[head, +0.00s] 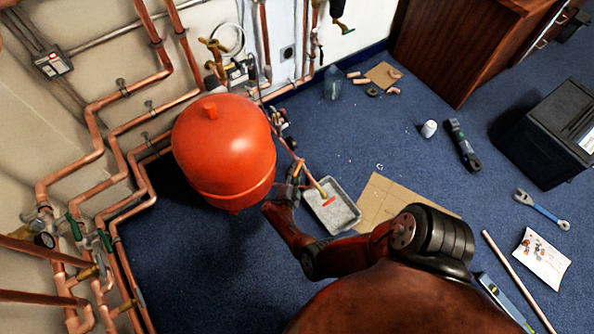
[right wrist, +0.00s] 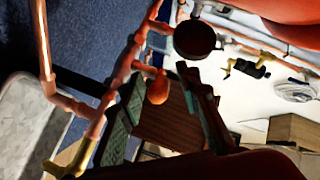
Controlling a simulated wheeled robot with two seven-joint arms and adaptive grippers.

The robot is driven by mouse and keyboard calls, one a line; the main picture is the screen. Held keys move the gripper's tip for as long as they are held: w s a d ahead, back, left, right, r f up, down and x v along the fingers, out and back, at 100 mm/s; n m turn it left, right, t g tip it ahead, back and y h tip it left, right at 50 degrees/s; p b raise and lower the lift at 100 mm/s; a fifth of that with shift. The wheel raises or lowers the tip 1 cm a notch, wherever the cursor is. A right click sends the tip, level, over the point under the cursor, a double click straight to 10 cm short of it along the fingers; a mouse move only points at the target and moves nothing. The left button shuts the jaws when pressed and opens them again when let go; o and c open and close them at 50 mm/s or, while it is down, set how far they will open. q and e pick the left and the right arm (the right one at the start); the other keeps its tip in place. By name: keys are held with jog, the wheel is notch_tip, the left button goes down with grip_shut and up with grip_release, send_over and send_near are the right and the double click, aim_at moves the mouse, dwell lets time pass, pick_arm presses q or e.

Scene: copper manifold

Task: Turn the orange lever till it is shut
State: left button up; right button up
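In the head view, a flat orange lever (head: 327,201) sits on a brass valve (head: 319,188) at the lower end of a thin copper pipe, above a grey tray. My right gripper (head: 293,174) is beside this pipe, left of the lever. In the right wrist view, my right gripper (right wrist: 158,100) has its two fingers apart. A rounded orange piece (right wrist: 157,89) on a short copper branch shows between them in the picture; I cannot tell if it is part of the lever or touched. Brass (right wrist: 72,163) shows at lower left. My left gripper is out of view.
A large orange tank (head: 222,150) stands just left of my right gripper. The grey tray (head: 335,215) and flat cardboard (head: 385,202) lie on the blue carpet. Copper pipes (head: 120,170) line the left wall. Tools and a black box (head: 550,135) are at right.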

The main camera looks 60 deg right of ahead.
jog(key=shift+a, duration=0.1)
jog(key=v, duration=0.7)
jog(key=shift+s+a, duration=0.1)
jog(key=shift+s, duration=0.05)
jog(key=shift+c, duration=0.4)
